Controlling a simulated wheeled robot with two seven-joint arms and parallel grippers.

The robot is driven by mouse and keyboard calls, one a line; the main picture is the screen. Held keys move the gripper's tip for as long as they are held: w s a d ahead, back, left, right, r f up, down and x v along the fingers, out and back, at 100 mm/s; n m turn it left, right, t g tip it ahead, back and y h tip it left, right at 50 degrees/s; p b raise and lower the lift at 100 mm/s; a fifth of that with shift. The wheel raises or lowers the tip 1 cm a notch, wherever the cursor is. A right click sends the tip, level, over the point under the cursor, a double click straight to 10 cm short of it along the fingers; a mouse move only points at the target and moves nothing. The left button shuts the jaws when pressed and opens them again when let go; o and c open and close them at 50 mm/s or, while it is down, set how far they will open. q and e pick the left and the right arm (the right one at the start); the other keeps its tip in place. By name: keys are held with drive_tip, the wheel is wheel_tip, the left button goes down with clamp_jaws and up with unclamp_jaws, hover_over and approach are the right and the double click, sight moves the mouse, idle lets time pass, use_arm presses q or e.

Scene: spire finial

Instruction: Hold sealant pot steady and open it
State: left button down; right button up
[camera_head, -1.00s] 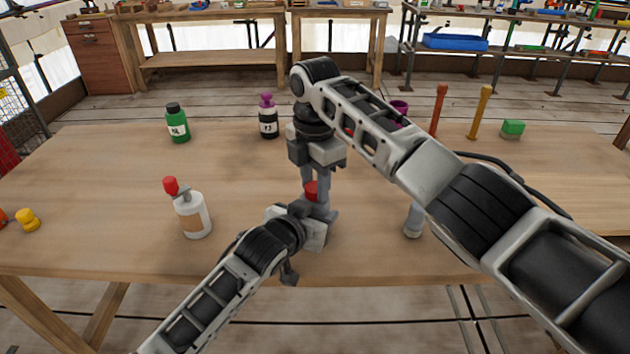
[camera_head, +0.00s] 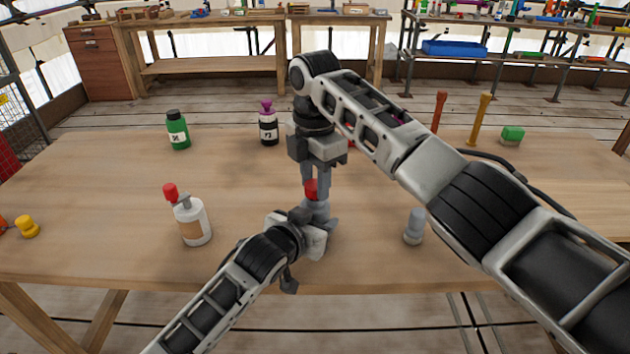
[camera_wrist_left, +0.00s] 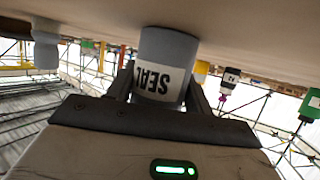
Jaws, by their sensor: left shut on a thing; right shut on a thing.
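The sealant pot (camera_head: 318,211) is a grey cylinder near the table's front middle. The left wrist view shows the pot (camera_wrist_left: 165,60) with a white label whose lettering appears upside down. My left gripper (camera_head: 318,224) is shut on the pot from the front left. A red lid (camera_head: 310,188) sits directly above the pot. My right gripper (camera_head: 316,186) points down from above and is shut on the lid. The fingers partly hide the lid and the pot's top, so I cannot tell whether the lid still touches the pot.
A white bottle with a red top (camera_head: 192,220) stands to the left. A green bottle (camera_head: 178,130) and a dark purple-topped bottle (camera_head: 268,126) stand behind. A grey object (camera_head: 414,227) is at right, beneath my right arm.

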sight(315, 185)
drive_tip(key=shift+r, duration=2)
use_arm(q)
drive_tip(key=c, duration=0.5)
unclamp_jaws()
